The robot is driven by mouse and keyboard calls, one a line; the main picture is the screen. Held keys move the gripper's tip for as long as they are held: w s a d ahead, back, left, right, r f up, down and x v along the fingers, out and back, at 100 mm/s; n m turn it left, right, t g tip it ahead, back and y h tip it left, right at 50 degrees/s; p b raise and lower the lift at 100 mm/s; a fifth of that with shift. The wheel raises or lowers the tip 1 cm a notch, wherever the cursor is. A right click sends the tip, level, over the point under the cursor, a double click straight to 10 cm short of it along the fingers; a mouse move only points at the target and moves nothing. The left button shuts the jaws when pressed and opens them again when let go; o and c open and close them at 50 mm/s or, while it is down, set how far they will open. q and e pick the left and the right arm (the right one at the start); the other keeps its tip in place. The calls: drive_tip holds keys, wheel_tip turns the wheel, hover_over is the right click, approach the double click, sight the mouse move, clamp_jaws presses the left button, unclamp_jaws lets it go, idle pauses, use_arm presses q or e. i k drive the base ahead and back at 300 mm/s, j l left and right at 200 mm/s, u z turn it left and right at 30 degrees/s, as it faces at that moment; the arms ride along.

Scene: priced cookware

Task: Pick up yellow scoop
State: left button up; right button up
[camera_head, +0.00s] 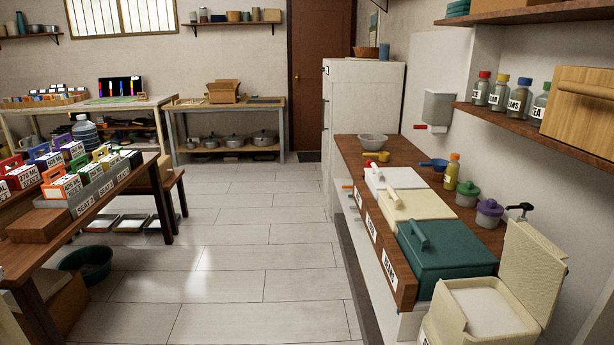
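The yellow scoop (379,156) lies on the wooden counter (349,149) at the right, near its far end. It is small in the view, and its handle seems to point left. It lies between a grey bowl (373,141) behind it and the white lidded bin in front. Neither of my grippers shows in this view, so nothing can be told of their state.
Lidded bins in white (394,178), cream (416,204) and green (447,251) line the counter. A blue scoop (434,164), a yellow bottle (452,172) and two jars stand right. An open cream container (487,308) is nearest. The tiled floor (240,240) is clear.

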sight(384, 156)
drive_tip(key=i, duration=2.6)
